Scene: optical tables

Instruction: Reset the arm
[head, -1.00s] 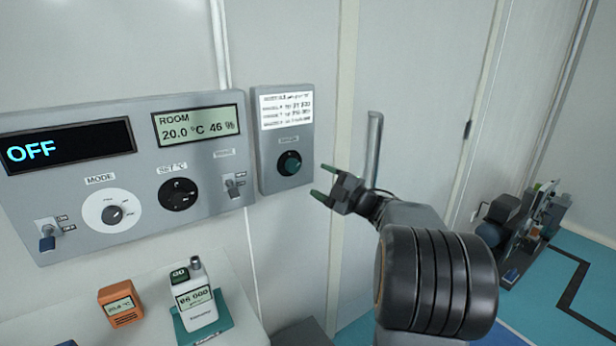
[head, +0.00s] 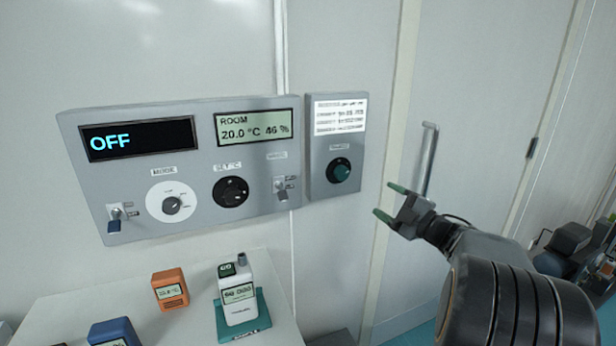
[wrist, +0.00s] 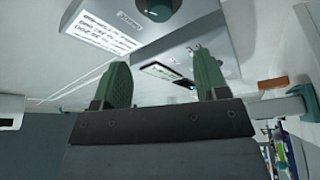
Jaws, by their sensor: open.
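My gripper (head: 390,203) is open and empty, with green fingertips, in the head view. It is in front of the wall, to the right of and a little below the small grey box with a dark green knob (head: 339,170), and apart from it. In the wrist view my gripper (wrist: 160,85) shows both green fingers spread with nothing between them. The knob also shows at the top of the wrist view (wrist: 160,6). My arm comes in from the lower right in the head view.
A wall control panel (head: 130,165) reads OFF and 20.0 °C, 46 %. Below it a white table (head: 195,325) holds an orange meter (head: 170,289), a white meter (head: 237,290) and a blue device (head: 113,332). A vertical door handle (head: 426,160) stands close behind my gripper.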

